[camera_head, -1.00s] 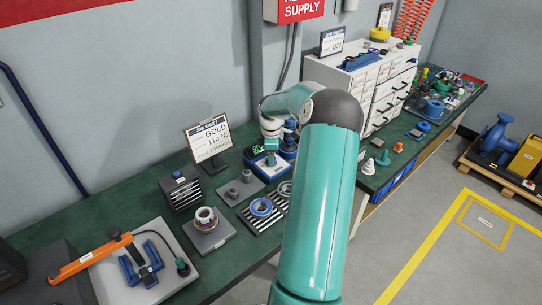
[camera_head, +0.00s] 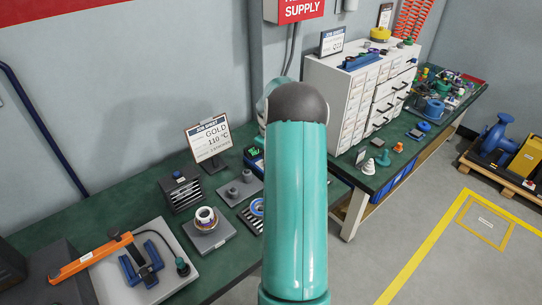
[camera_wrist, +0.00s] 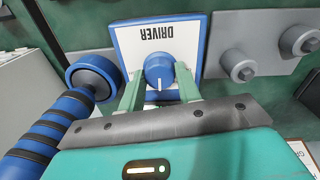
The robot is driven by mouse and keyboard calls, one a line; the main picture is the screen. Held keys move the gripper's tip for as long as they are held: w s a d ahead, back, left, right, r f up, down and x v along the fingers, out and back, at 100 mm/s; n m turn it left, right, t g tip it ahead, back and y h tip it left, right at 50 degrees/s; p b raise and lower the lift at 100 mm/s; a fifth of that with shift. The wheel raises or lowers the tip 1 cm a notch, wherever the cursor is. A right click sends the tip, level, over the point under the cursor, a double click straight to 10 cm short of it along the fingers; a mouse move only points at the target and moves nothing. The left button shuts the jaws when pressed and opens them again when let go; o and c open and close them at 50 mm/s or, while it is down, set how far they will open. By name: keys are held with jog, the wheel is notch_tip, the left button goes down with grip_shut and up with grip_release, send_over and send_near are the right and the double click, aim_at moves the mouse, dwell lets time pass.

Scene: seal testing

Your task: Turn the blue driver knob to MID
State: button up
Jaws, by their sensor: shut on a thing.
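The blue driver knob (camera_wrist: 158,72) sits on a white plate with a blue frame, the driver panel (camera_wrist: 138,45), marked DRIVER, which appears upside down in the wrist view. A white pointer line on the knob points toward the bottom of that view. My gripper (camera_wrist: 160,80) has one pale green finger on each side of the knob and is shut on it. No MID mark can be read. In the head view my teal arm hides the knob and the gripper, and only a corner of the driver unit shows.
A blue and black ribbed tool (camera_wrist: 55,120) stands close left of the driver panel in the wrist view. A grey plate with pegs (camera_wrist: 245,65) lies to its right. In the head view a job sheet sign (camera_head: 208,140) reads GOLD 110 °C, and white drawers (camera_head: 350,100) stand beyond my arm.

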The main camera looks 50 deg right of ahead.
jog(key=m, duration=0.7)
jog(key=shift+w, duration=0.15)
dwell(0.3)
jog(key=o, duration=1)
jog(key=shift+c, duration=0.2)
jog(key=shift+r, duration=0.1)
notch_tip(320, 180, up, 14)
jog(key=shift+w+a, duration=0.15)
jog(key=shift+a, duration=0.05)
